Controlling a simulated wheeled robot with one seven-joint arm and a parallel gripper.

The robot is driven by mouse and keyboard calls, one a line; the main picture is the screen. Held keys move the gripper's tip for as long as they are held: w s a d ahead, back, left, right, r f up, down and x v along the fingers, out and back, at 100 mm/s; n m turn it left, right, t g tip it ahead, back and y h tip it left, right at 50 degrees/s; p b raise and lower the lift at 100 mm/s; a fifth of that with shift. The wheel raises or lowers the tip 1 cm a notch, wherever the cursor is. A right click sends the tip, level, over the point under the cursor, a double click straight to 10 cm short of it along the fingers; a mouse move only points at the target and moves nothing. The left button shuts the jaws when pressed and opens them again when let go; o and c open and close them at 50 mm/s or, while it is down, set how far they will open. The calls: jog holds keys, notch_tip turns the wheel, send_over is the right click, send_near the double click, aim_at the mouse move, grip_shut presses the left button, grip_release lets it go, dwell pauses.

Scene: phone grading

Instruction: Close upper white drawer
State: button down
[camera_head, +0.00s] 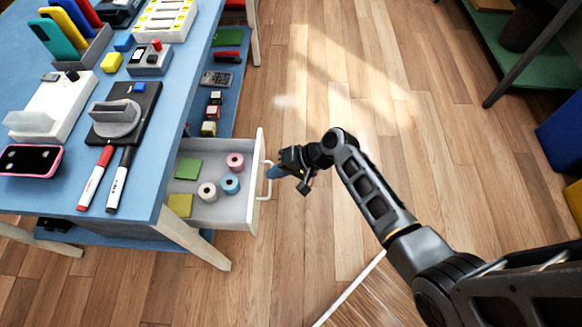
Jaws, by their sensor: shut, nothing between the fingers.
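The upper white drawer (237,207) stands pulled out from under the blue-topped table, open toward the right. Inside it lie several tape rolls, among them a pink roll (235,161) and a blue roll (230,183), and green pads (188,169). A white bar handle (266,180) is on its front panel. My arm reaches in from the lower right.
The blue table (150,185) carries a pink-rimmed phone (30,161), two markers, and several devices and stands. A lower blue shelf (225,108) holds small items. A green-shelved rack (535,65) stands at the upper right.

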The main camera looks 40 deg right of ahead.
aim_at(257, 176)
jog(key=shift+w+a, duration=0.8)
jog(key=shift+a, duration=0.05)
jog(key=shift+w+a, duration=0.35)
jog(key=shift+a, duration=0.05)
jog(key=w+a+b, duration=0.6)
jog(key=w+a, duration=0.9)
jog(key=shift+w+a, duration=0.4)
jog(key=shift+a+r, duration=0.1)
jog(key=shift+r, duration=0.1)
